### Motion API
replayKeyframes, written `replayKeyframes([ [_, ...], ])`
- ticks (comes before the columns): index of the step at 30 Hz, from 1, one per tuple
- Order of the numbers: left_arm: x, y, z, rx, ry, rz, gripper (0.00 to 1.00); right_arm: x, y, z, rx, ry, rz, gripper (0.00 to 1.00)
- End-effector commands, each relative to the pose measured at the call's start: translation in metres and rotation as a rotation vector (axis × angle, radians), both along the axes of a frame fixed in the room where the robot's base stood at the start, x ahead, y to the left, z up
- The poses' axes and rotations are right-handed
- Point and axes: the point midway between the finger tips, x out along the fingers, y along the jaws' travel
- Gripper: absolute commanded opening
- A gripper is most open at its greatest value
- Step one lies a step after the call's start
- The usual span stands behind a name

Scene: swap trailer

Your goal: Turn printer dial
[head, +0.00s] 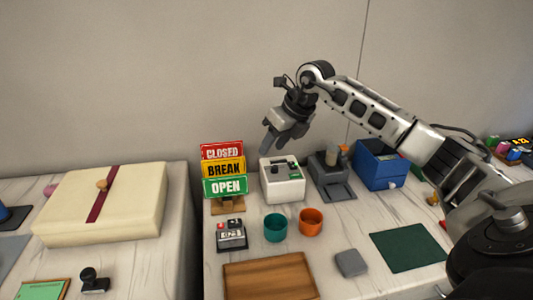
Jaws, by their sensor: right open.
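A white box-shaped device (283,190), which looks like the printer, stands on the marble-topped table near the wall. Dark parts show on its top, and a small green spot is on it. Which of these is the dial is too small to tell. My right gripper (268,146) is open, with its fingers pointing down and left. It hangs above the device's back left, apart from it as far as I can see. Nothing shows between its fingers. My left gripper is not in view.
CLOSED, BREAK and OPEN signs (224,170) stand left of the device. A dark grey machine (333,185) and a blue bin (378,170) stand right. Teal (275,228) and orange (311,222) cups stand in front, with a wooden tray (270,277) nearer.

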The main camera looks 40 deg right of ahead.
Motion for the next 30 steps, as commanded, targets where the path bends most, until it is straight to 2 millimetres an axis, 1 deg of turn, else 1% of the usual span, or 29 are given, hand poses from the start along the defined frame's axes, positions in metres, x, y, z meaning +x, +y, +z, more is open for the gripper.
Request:
replayKeyframes([
  [1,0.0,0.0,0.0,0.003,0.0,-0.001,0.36,-0.003,-0.024,0.014,-0.065,0.009,-0.041,0.42],
  [3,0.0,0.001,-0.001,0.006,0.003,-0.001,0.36,-0.007,-0.044,0.024,-0.121,0.024,-0.08,0.42],
  [6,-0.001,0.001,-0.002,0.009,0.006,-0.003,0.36,-0.01,-0.056,0.027,-0.156,0.036,-0.105,0.42],
  [8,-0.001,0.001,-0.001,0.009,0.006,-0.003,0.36,-0.009,-0.058,0.023,-0.161,0.039,-0.109,0.42],
  [11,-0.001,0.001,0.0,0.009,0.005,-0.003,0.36,-0.003,-0.057,0.009,-0.158,0.041,-0.106,0.42],
  [14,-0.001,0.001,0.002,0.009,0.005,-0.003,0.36,0.004,-0.056,-0.009,-0.156,0.042,-0.105,0.42],
  [24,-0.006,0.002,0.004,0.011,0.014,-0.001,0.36,0.033,-0.056,-0.077,-0.155,0.038,-0.105,0.42],
  [27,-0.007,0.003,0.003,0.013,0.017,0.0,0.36,0.039,-0.056,-0.093,-0.154,0.038,-0.104,0.42],
  [30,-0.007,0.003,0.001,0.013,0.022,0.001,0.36,0.045,-0.057,-0.105,-0.154,0.036,-0.106,0.42],
])
